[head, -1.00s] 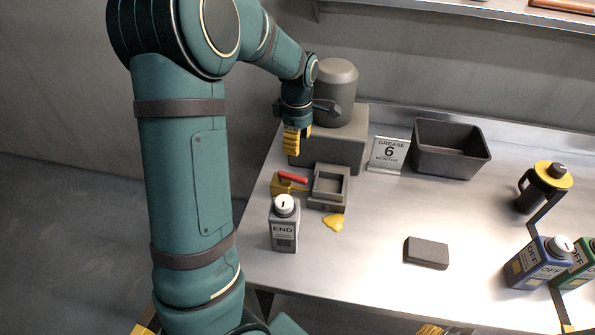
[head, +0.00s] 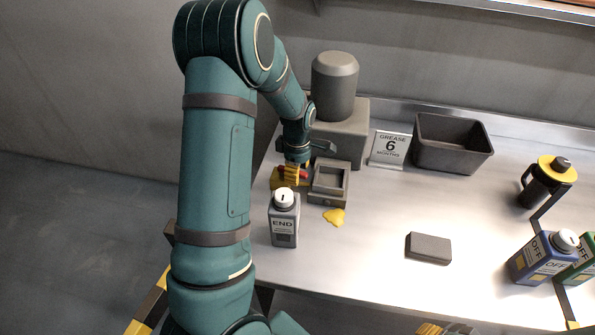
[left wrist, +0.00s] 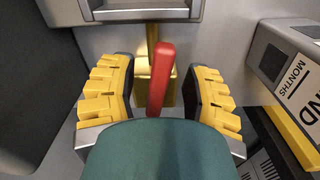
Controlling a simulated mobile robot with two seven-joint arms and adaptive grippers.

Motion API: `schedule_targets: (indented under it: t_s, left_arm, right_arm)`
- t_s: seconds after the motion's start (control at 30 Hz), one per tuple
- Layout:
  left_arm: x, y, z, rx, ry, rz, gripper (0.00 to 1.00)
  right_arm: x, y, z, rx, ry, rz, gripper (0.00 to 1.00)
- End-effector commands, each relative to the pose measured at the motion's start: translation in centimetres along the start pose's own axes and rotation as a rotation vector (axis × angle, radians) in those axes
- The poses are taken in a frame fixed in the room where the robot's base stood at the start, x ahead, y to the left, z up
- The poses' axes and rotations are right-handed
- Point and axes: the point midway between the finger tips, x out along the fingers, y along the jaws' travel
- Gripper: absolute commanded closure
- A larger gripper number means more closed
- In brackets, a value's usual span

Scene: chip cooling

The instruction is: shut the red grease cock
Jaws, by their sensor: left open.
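The grease cock has a red lever (left wrist: 160,78) on a brass body (left wrist: 172,92) with a brass pipe. In the left wrist view the lever stands between my two yellow fingers, with a gap on each side. My left gripper (head: 291,175) is open and down over the cock; it also shows in the left wrist view (left wrist: 158,98). In the head view the fingers hide most of the lever, leaving a bit of red (head: 304,174). My right gripper (head: 445,328) shows only as a sliver at the bottom edge; its jaws cannot be made out.
A grey open box (head: 330,195) stands right beside the cock, with a yellow grease spot (head: 335,216) in front. A bottle marked END (head: 284,225) stands close before the cock. A grey machine (head: 345,135) is behind. A dark block (head: 428,248) lies on clear bench.

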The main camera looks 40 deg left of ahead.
Motion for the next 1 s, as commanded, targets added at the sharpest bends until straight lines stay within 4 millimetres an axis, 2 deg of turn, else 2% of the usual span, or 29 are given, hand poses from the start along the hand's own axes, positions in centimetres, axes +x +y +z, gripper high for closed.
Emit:
schedule_targets:
  t_s: [0.17, 0.2, 0.27, 0.3, 0.33, 0.77, 1.0]
  left_arm:
    - [-0.01, -0.01, 0.01, 0.000, 0.000, 0.000, 0.52]
    - [-0.01, -0.01, 0.02, 0.000, 0.000, 0.000, 0.56]
    - [-0.02, -0.01, 0.02, 0.000, 0.000, 0.000, 0.77]
    - [-0.02, -0.01, 0.02, 0.000, 0.000, 0.000, 0.91]
    - [-0.02, -0.01, 0.02, 0.000, 0.000, 0.000, 1.00]
    - [0.05, -0.11, 0.03, 0.009, 0.000, -0.002, 1.00]
    - [0.09, -0.59, 0.05, 0.090, -0.001, -0.004, 1.00]
  right_arm:
    - [-0.01, -0.01, 0.02, 0.000, -0.001, 0.000, 0.53]
    - [-0.01, -0.01, 0.02, 0.000, -0.001, 0.000, 0.53]
    - [-0.01, -0.01, 0.02, 0.000, -0.001, 0.000, 0.53]
    - [-0.01, -0.01, 0.02, 0.000, -0.001, 0.000, 0.53]
    - [-0.01, -0.01, 0.02, 0.000, -0.001, 0.000, 0.53]
    - [0.00, -0.01, 0.01, 0.000, 0.000, 0.000, 0.53]
    - [-0.05, -0.02, -0.01, 0.000, 0.000, 0.000, 0.53]
